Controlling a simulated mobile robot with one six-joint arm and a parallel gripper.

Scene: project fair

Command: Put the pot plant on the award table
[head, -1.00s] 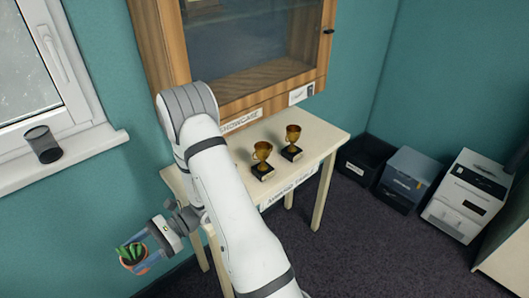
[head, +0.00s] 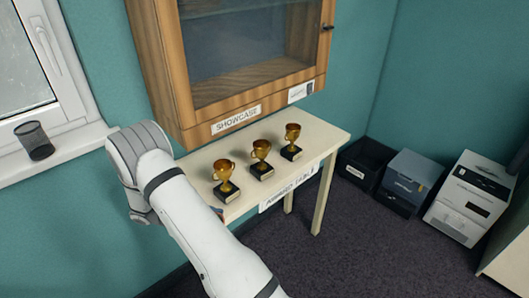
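The award table (head: 318,140) is a pale wooden table against the teal wall, with a label on its front edge. Three gold trophies stand on it in a row: a left one (head: 225,181), a middle one (head: 262,159) and a right one (head: 292,141). My white arm crosses in front of the table's left end and hides that part of the top. The pot plant is not visible now. My gripper is hidden behind the arm; only a small bluish bit shows by the table's front edge, and I cannot tell what it is.
A wooden showcase (head: 160,70) hangs just above the table's back. A window sill with a dark mesh cup (head: 35,141) is at the left. Dark bins (head: 364,163), a grey box (head: 408,180) and a white printer (head: 468,198) stand at the right. The table's right end is bare.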

